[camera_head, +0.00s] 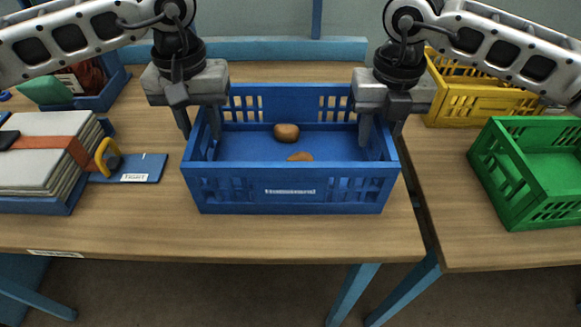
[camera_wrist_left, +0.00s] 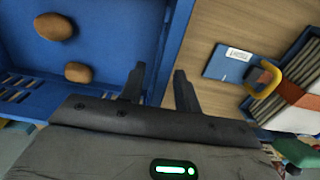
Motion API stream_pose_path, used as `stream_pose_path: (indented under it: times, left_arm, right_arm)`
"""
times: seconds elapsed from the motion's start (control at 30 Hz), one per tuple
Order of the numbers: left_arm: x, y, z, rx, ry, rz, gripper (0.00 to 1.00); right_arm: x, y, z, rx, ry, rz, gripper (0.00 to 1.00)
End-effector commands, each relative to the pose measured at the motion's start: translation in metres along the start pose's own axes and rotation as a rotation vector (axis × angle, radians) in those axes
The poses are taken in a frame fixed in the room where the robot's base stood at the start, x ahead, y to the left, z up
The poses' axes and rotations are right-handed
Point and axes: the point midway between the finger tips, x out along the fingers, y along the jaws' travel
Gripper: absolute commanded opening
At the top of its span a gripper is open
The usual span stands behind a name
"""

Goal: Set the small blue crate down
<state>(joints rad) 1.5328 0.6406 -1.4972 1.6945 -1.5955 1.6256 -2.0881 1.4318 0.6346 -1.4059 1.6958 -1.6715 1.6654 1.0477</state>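The small blue crate (camera_head: 290,188) sits upright on the wooden table, in the middle of the head view. Two brown, rounded objects lie inside it, one at the back (camera_head: 286,133) and one partly hidden behind the front wall (camera_head: 300,157). My left gripper (camera_head: 200,132) is at the crate's left wall, one finger inside and one outside. In the left wrist view its fingers (camera_wrist_left: 160,85) stand apart with the blue wall between them. My right gripper (camera_head: 383,137) straddles the right wall likewise, its fingers spread.
To the left lie a strapped stack (camera_head: 40,155) and a blue labelled plate (camera_head: 130,168) with a yellow loop. A green crate (camera_head: 518,190) and a yellow crate (camera_head: 468,108) stand on the right table, across a gap. Bare table lies in front of the blue crate.

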Motion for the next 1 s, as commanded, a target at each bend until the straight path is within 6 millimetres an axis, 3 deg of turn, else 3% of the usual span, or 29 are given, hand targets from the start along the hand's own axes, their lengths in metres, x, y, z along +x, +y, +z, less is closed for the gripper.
stream_pose_path:
  times: [0.2, 0.43, 0.67, 1.0]
  left_arm:
    - [-0.049, 0.0, -0.001, 0.0, 0.004, 0.001, 0.33]
    - [-0.087, 0.0, 0.0, -0.001, 0.002, 0.0, 0.33]
    - [-0.1, 0.0, 0.001, 0.0, 0.0, -0.001, 0.33]
    - [-0.099, 0.0, 0.001, 0.0, 0.0, -0.001, 0.33]
  right_arm:
    - [0.0, 0.0, 0.0, -0.001, 0.0, 0.0, 0.33]
    - [0.0, 0.0, 0.0, -0.001, 0.0, 0.0, 0.33]
    - [-0.007, 0.0, 0.0, 0.0, -0.002, 0.0, 0.33]
    - [-0.074, 0.001, 0.001, -0.001, -0.004, 0.001, 0.33]
